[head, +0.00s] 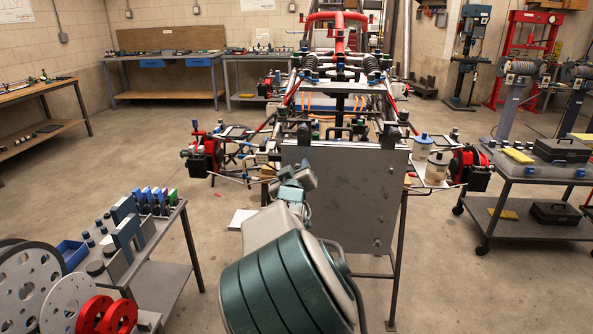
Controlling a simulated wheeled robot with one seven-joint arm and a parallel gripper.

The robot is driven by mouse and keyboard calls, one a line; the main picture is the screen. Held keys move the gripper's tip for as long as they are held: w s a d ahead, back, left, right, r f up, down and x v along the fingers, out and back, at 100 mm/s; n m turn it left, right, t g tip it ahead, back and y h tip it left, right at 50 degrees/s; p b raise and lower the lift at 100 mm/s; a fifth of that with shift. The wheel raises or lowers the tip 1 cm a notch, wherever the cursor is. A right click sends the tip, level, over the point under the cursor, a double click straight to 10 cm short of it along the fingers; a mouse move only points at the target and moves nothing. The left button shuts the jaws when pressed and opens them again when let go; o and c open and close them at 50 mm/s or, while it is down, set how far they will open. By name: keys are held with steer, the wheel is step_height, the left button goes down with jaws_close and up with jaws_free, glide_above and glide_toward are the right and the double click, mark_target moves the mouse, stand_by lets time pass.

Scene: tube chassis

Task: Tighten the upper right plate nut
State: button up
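A flat grey plate (342,205) stands upright on the front of the tube chassis (323,97). Small round nuts or bolt heads show on its right part, one of them low down (377,241) and a fainter one higher up (377,169). They are too small to tell how tight they sit. My gripper (296,176) is in front of the plate's left part, near its upper left edge. Its fingers are small and partly hidden by my own arm, so I cannot tell whether they are open or hold anything. The arm also covers the plate's lower left corner.
A low cart (155,283) with discs, a blue bin and small tools stands at the left. A wheeled cart (540,183) with dark cases stands at the right. Red hub assemblies (469,168) stick out at both chassis sides. Floor is free between chassis and right cart.

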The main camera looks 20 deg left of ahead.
jaws_close()
steer(key=shift+m+b, duration=0.3)
steer(key=shift+m, duration=0.2)
steer(key=m+b, duration=0.5)
steer(key=m, duration=0.3)
steer(key=m+b, duration=0.5)
steer(key=m, duration=0.2)
steer(key=m+b, duration=0.5)
steer(key=m, duration=0.3)
steer(key=shift+d+f+m, duration=0.25)
steer(key=shift+f+m, duration=0.05)
steer(key=shift+f, duration=0.1)
steer(key=shift+o, duration=0.6)
jaws_free()
steer(key=shift+r, duration=0.15)
